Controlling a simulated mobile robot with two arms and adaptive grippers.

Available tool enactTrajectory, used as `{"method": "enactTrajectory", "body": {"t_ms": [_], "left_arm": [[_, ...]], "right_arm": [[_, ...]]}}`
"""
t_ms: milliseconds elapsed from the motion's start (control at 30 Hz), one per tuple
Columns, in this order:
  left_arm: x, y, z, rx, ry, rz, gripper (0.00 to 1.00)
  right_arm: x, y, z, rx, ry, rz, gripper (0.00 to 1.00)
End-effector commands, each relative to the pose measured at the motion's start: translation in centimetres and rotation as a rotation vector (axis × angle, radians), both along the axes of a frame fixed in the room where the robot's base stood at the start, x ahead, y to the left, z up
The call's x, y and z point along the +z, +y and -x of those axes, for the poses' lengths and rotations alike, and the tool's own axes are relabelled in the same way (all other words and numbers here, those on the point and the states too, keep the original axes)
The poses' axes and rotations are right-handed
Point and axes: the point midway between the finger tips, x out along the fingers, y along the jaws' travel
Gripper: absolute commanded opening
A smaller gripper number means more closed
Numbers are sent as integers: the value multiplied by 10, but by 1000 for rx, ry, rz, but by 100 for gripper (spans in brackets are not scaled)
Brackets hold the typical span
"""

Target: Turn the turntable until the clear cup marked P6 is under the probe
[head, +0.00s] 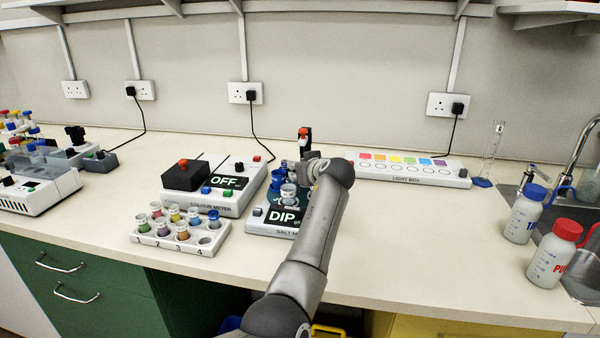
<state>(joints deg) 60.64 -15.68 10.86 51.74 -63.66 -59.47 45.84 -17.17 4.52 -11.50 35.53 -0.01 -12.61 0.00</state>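The salt meter (255,226) stands mid-bench, with a dark display (284,216) reading DIP. Its turntable sits behind the display and is mostly hidden by my arm. A blue cup (277,181) and a pale, clear-looking cup (289,191) show at its left side; marks on the cups are too small to read, so I cannot tell which is P6. A dark upright part with an orange-red top (304,133), perhaps the probe holder, rises behind. My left gripper (288,166) is over the turntable's back left area; its fingers are too small and covered to judge. My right gripper is out of view.
The colour meter (222,205), reading OFF, stands close on the left. A rack (170,244) of coloured vials is at front left. The light box (405,172) lies behind right. Wash bottles (524,214) stand by the sink. The bench right of my arm is clear.

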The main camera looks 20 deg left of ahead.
Motion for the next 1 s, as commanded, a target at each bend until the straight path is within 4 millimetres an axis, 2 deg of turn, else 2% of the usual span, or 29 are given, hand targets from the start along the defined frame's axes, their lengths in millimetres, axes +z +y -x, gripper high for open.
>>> {"method": "enactTrajectory", "body": {"t_ms": [267,300,467,767,867,1000], "left_arm": [[1,0,0,0,-1,2,0],[1,0,0,0,-1,2,27],[1,0,0,-1,-1,1,46],[1,0,0,0,0,0,46],[9,0,0,0,-3,0,46],[32,0,0,0,-5,0,46]], "right_arm": [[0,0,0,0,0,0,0],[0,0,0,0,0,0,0],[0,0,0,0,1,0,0],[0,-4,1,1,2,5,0],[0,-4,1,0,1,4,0],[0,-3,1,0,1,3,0]]}}
